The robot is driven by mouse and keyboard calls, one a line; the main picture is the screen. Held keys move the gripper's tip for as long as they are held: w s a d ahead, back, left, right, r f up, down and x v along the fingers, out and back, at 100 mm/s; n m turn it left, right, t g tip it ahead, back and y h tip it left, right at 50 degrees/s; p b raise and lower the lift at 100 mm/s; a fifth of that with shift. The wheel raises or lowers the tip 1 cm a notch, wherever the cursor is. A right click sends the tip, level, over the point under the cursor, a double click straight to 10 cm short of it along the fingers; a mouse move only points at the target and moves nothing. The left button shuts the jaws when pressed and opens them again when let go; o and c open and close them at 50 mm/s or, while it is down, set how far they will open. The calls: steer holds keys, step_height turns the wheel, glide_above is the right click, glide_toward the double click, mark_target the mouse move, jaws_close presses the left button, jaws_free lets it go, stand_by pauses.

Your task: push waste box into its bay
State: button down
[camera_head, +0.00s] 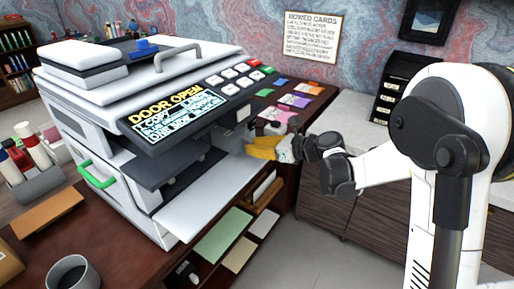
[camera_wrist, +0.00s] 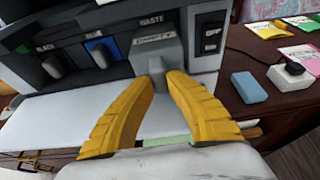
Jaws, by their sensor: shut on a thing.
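The waste box (camera_wrist: 157,52) is a grey block with a handle-like front, under the WASTE label in the wrist view. It stands out from the dark front of the machine's open compartment. My gripper (camera_wrist: 165,76) has two yellow fingers shut on the box's front part. The fingertips hide part of its sides. In the head view, my gripper (camera_head: 258,150) reaches in from the right to the machine's open side. The box is hard to make out there. The copier (camera_head: 110,120) shows DOOR OPEN on its screen (camera_head: 172,113).
The lowered white door (camera_head: 205,200) extends below my gripper. Beside the compartment are a blue block (camera_wrist: 249,87) and a white block with a dark cord (camera_wrist: 290,76). Coloured cards (camera_head: 294,100) lie on the desk behind. Shelves with papers sit under the desk.

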steer(key=shift+w+a, duration=1)
steer(key=shift+a, duration=0.35)
steer(key=shift+w+a, duration=0.95)
steer(key=shift+a, duration=0.45)
steer(key=shift+w+a, duration=1)
steer(key=shift+a, duration=0.35)
steer(key=c, duration=1.3)
jaws_free()
steer(key=shift+a, duration=0.1)
steer(key=shift+c, duration=0.2)
